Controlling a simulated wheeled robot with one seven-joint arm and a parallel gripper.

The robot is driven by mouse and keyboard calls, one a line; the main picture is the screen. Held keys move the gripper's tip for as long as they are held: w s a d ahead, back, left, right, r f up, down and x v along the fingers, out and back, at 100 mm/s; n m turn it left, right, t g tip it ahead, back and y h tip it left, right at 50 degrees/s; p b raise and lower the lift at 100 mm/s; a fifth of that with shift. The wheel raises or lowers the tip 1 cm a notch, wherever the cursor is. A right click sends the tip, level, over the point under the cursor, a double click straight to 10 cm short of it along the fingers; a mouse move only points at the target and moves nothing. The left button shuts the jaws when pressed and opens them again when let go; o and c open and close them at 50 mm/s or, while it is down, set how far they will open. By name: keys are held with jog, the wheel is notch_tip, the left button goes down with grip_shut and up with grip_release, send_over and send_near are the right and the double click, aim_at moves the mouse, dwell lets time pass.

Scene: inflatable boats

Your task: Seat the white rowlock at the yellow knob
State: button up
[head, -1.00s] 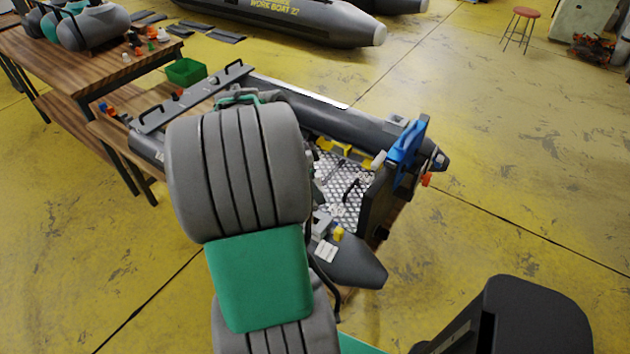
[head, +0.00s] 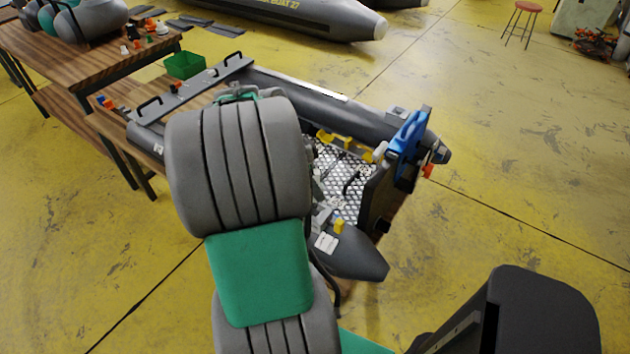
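A yellow knob (head: 339,227) stands on the near grey tube of the inflatable boat (head: 358,254), just right of my arm. A pale patch (head: 327,242) lies on the tube beside it. A small light-grey piece (head: 321,216) shows at the arm's edge, left of the knob; I cannot tell whether it is the white rowlock, a boat fitting or part of my gripper. A small whitish piece (head: 380,151) also shows at the far side by the transom. My grey and green arm covers the middle of the view and hides my gripper.
More yellow fittings (head: 345,142) line the far tube's inner side. A blue clamp-like part (head: 408,135) stands on the dark transom (head: 377,200). A green bin (head: 185,65) and a wooden table (head: 85,60) are at left.

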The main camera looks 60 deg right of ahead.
dwell(0.4)
jog(key=shift+f+b, duration=1.55)
jog(key=shift+f+b, duration=1.4)
jog(key=shift+f, duration=0.1)
jog(key=o, duration=1.5)
jog(key=shift+r, duration=0.1)
